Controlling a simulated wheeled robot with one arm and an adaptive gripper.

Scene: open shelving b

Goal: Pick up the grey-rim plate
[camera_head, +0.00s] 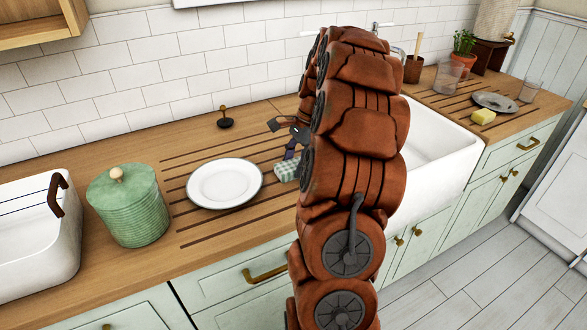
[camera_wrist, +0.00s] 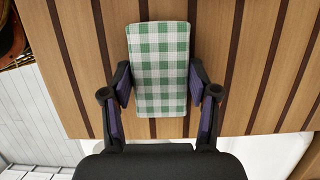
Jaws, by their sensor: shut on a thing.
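A round white plate with a thin grey rim (camera_head: 224,183) lies flat on the wooden counter in the head view, left of my arm. My gripper (camera_head: 288,150) is to the right of the plate, partly hidden by my own arm. In the wrist view my gripper (camera_wrist: 160,88) is shut on a green-and-white checked block (camera_wrist: 160,45), perhaps a folded cloth, with one finger on each side. The checked block also shows in the head view (camera_head: 287,171), just right of the plate and apart from it. The plate is not in the wrist view.
A green ribbed jar (camera_head: 128,206) and a white bin (camera_head: 35,235) stand left of the plate. A dark stopper (camera_head: 225,120) is behind it. The white sink (camera_head: 440,150) is behind my arm. A grey dish (camera_head: 495,102) and yellow sponge (camera_head: 483,117) lie far right.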

